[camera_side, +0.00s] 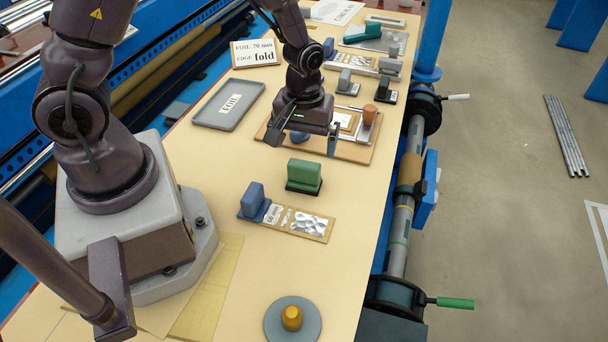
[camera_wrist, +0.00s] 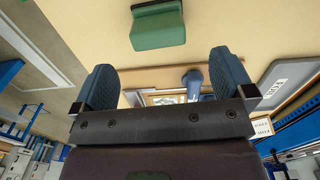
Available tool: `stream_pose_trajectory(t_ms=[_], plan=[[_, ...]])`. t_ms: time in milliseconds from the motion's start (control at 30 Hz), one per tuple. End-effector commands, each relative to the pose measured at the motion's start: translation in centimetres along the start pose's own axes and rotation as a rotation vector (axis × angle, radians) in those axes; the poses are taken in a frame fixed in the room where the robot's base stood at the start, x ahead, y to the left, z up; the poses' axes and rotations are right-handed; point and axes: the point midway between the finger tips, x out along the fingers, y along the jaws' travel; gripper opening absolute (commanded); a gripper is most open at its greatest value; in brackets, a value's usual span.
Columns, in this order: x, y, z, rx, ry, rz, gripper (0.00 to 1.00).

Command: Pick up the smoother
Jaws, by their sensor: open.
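My gripper (camera_side: 304,140) is open and empty, above the front part of a wooden board (camera_side: 350,154). Its two blue fingers (camera_wrist: 164,68) are spread wide in the wrist view. A green block on a dark base (camera_side: 304,175) stands upright on the table, nearer the side camera than my gripper; the green block (camera_wrist: 158,27) is at the top of the wrist view. A blue knob (camera_wrist: 193,82) on the board shows between my fingers in the wrist view. No label marks which thing is the smoother, so I cannot tell for certain.
A blue block (camera_side: 253,200) sits by a 68 mm gauge plate (camera_side: 310,224). An orange-handled piece (camera_side: 369,115) is on the board's right. A foil tray (camera_side: 229,104) lies left. A round grey disc (camera_side: 292,322) with a yellow knob is at the front. Table between is clear.

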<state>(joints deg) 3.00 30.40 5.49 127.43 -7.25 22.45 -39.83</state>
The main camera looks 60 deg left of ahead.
Motion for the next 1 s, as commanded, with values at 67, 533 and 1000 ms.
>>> stream_pose_trajectory(t_ms=[67, 533, 1000], plan=[[1.6, -0.1, 0.1, 0.0, -0.005, -0.005, 1.0], [6.5, 0.1, 0.4, 0.003, -0.004, -0.003, 1.0], [9.2, 0.2, 0.4, 0.004, 0.0, 0.001, 1.0]])
